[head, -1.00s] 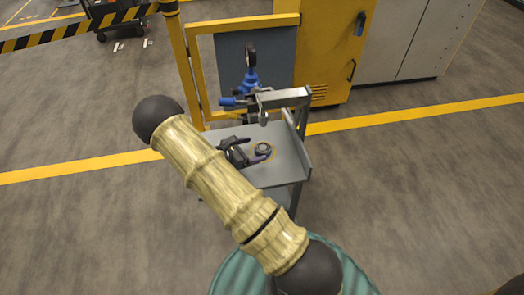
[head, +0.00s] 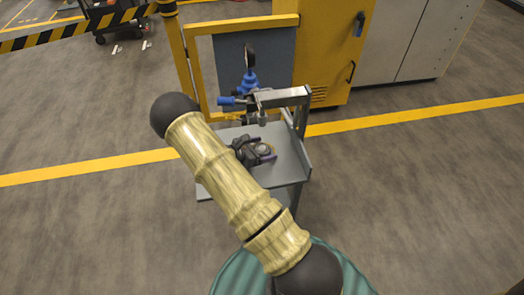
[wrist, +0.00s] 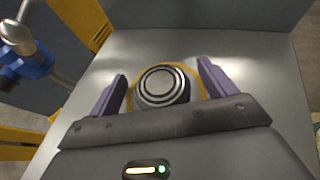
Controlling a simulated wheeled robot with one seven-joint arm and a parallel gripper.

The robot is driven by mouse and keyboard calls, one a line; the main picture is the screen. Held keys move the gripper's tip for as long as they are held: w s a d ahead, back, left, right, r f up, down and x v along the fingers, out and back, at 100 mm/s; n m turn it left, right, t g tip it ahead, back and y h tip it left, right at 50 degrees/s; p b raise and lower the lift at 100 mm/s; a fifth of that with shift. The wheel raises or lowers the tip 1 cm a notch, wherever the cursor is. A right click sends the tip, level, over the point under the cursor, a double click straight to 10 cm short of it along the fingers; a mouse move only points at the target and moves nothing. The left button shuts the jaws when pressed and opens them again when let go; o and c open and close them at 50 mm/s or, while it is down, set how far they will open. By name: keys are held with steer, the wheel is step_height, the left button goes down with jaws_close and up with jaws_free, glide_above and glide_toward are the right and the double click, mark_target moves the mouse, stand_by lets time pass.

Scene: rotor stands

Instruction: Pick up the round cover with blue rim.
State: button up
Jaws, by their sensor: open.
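The round cover (wrist: 163,86) sits on the grey stand top (wrist: 157,45), inside a yellow ring marking. It is a grey disc with concentric rings; its rim looks dark bluish-grey in the wrist view. In the head view the cover (head: 264,149) is small and partly hidden by my gripper. My gripper (wrist: 161,71) is open, with its purple fingers on either side of the cover and a visible gap at each side. In the head view my gripper (head: 269,150) is low over the stand top. Whether the fingers touch the surface cannot be told.
A metal post with an overhanging arm (head: 282,97) and a blue-handled clamp (head: 248,84) stand at the back of the stand. The clamp also shows at the upper left of the wrist view (wrist: 32,65). A yellow cabinet (head: 315,50) is behind.

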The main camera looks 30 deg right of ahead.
mark_target(262, 148)
steer(key=shift+c, duration=0.4)
steer(key=c, duration=1.1)
steer(key=shift+r, duration=0.1)
steer(key=shift+c, duration=0.2)
step_height(262, 148, up, 10)
steer(key=p, duration=0.2)
steer(key=shift+p, duration=0.4)
